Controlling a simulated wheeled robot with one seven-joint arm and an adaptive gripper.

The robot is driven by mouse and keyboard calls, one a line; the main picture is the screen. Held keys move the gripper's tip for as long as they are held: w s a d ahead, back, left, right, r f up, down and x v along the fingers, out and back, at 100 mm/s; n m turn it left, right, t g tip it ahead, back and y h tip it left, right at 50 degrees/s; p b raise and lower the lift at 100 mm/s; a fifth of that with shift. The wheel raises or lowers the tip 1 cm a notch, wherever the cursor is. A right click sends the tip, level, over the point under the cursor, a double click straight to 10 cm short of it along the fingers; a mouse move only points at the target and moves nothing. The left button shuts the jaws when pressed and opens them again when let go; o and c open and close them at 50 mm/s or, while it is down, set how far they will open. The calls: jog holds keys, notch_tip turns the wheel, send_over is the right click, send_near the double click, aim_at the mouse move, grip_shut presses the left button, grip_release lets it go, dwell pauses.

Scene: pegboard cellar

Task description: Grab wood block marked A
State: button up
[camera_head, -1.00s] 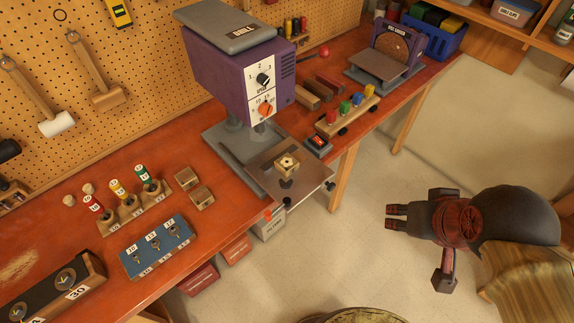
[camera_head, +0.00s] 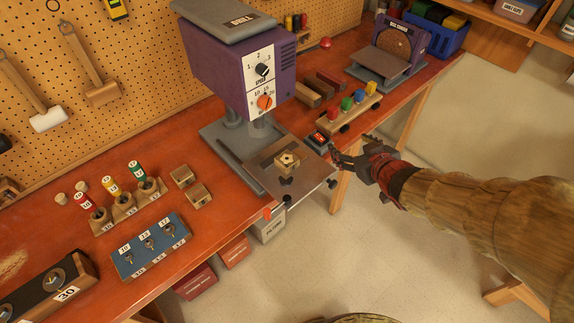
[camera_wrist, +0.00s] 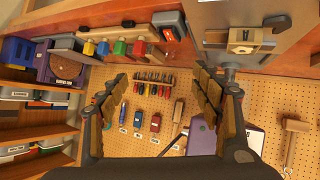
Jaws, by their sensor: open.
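Two small wooden blocks, one farther back (camera_head: 182,176) and one nearer (camera_head: 198,195), lie on the red-brown bench left of the drill press. A third wooden block (camera_head: 287,162) sits on the drill press's metal table; it also shows in the wrist view (camera_wrist: 243,48). I cannot read a letter A on any of them. My gripper (camera_head: 342,161) is open and empty, off the bench's front edge to the right of the drill table. Its spread fingers also show in the wrist view (camera_wrist: 160,92), with the pegboard beyond.
The purple drill press (camera_head: 245,75) stands mid-bench. A peg rack (camera_head: 345,112), a red-button switch box (camera_head: 317,140) and a disc sander (camera_head: 390,55) are to the right.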

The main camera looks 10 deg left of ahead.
aim_at(289, 160)
jog(key=s+a+f+n+y, duration=0.1)
jog(key=a+f+y, duration=0.1)
jog(key=a, duration=0.1)
jog(key=s+a+f+n+g+y, duration=0.1)
jog(key=a+f+y, duration=0.1)
jog(key=a, duration=0.2)
jog(key=s+a+f+n+g+y+b, duration=0.1)
jog(key=a+f+y, duration=0.1)
jog(key=a, duration=0.2)
jog(key=shift+s+f, duration=0.1)
jog(key=shift+f, duration=0.25)
jog(key=b+x, duration=0.1)
jog(key=x, duration=0.1)
jog(key=b+x, duration=0.1)
jog(key=x, duration=0.2)
jog(key=b+x, duration=0.1)
jog(key=x, duration=0.1)
jog(key=shift+a+f, duration=0.3)
jog(key=shift+f, duration=0.1)
jog(key=shift+r, duration=0.1)
jog(key=shift+c, duration=0.3)
jog(key=c, duration=1.1)
jog(key=shift+c, duration=0.4)
jog(key=shift+r, duration=0.1)
